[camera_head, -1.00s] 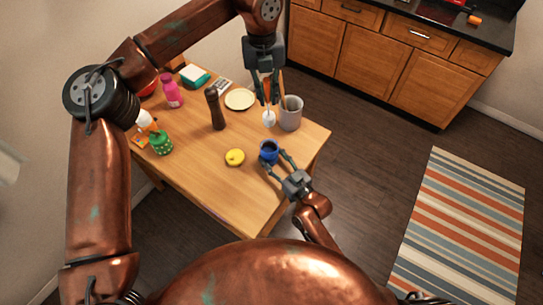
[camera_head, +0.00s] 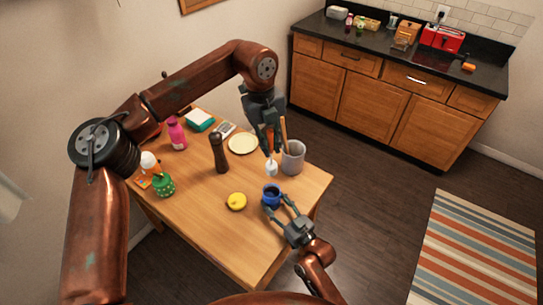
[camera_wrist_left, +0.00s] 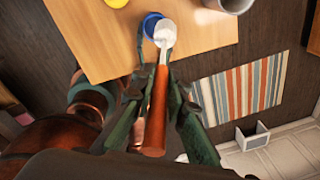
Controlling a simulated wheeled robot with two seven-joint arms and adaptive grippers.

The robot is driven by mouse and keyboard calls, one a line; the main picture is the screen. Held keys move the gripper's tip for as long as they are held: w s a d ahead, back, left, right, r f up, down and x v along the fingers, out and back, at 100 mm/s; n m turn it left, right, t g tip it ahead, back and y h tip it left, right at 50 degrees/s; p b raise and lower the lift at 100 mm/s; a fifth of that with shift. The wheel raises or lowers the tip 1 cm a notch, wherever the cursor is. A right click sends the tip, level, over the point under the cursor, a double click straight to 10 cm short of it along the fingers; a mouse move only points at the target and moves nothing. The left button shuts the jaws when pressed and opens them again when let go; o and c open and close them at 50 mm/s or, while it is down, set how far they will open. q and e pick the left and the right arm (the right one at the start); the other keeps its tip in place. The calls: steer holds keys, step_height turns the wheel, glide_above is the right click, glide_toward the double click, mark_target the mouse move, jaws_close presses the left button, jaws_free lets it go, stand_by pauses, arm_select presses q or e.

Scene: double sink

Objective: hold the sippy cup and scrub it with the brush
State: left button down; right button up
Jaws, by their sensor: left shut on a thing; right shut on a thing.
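My left gripper (camera_head: 271,148) is shut on the brush, whose white head (camera_head: 271,169) points down. In the left wrist view the brush's orange-brown handle (camera_wrist_left: 156,110) lies between the fingers, and its white head (camera_wrist_left: 165,33) overlaps the cup in the picture. The blue sippy cup (camera_head: 270,196) is upright and open near the table's right edge, just below the brush head in the head view. My right gripper (camera_head: 278,200) is shut on the cup from the front right. A gap shows between brush head and cup in the head view. The cup's inside is mostly hidden.
A grey utensil holder (camera_head: 293,159) stands close to the right of the brush. A yellow lid (camera_head: 236,201) lies left of the cup. A dark pepper mill (camera_head: 219,157), a plate (camera_head: 242,144), a pink bottle (camera_head: 176,134) and a green dotted pot (camera_head: 163,186) stand farther off. The front table area is clear.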

arm_select(q)
steer(key=n, duration=0.1)
steer(key=f+n, duration=0.1)
steer(key=n, duration=0.1)
steer(key=n+h, duration=0.1)
steer(key=shift+s+f+n, duration=0.15)
steer(key=shift+f+n, duration=0.15)
steer(key=shift+n, duration=0.1)
steer(key=shift+f, duration=0.25)
steer(key=a+x, duration=0.2)
steer(key=x, duration=1)
steer(key=shift+a+f, duration=0.2)
steer(key=shift+f, duration=0.45)
steer(key=shift+a+f, duration=0.1)
steer(key=shift+a, duration=0.05)
